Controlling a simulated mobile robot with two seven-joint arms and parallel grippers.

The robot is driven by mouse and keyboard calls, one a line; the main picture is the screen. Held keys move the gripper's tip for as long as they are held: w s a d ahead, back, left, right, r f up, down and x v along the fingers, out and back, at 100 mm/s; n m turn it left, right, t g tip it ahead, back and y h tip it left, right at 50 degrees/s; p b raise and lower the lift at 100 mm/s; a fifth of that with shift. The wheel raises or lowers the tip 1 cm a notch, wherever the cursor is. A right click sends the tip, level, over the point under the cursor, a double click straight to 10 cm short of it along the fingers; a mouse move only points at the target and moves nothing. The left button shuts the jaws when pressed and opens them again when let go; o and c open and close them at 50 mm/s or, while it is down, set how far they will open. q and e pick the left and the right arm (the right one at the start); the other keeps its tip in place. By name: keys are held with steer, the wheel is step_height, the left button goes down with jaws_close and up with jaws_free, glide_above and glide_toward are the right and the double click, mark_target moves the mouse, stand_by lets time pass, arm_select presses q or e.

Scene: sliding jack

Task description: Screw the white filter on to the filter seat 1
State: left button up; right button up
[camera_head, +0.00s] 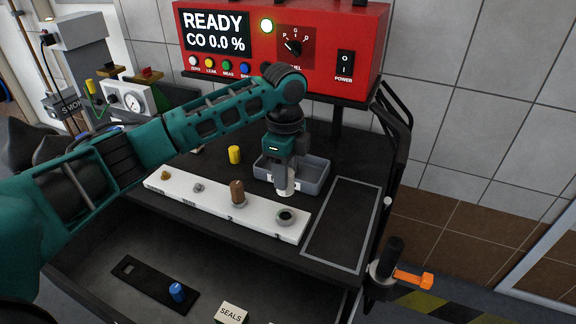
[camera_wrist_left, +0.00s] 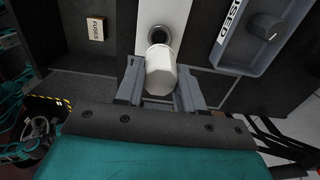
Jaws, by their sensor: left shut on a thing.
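The white filter (camera_head: 284,185) is held in my left gripper (camera_head: 284,172), which is shut on it. In the left wrist view the white filter (camera_wrist_left: 161,75) sits between the left gripper's fingers (camera_wrist_left: 160,88). Its lower end is above and slightly behind the round, empty-looking filter seat (camera_head: 286,216) at the right end of the white bar. That seat also shows as a dark ring (camera_wrist_left: 160,35) just beyond the filter in the wrist view. The two look apart in the head view. My right gripper is not in view.
The white bar (camera_head: 215,200) also carries a brown filter (camera_head: 237,192) and smaller fittings. A grey tray (camera_head: 318,177) stands close behind the gripper, with a dark round part in it. A yellow cylinder (camera_head: 234,154) stands behind the bar. The outlined area at right is clear.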

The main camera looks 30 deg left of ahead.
arm_select(q)
steer(key=shift+s, duration=0.1)
steer(key=shift+f+b, duration=0.6)
steer(key=shift+f, duration=2.25)
steer(key=shift+p, duration=0.6)
steer(key=shift+f, duration=1.05)
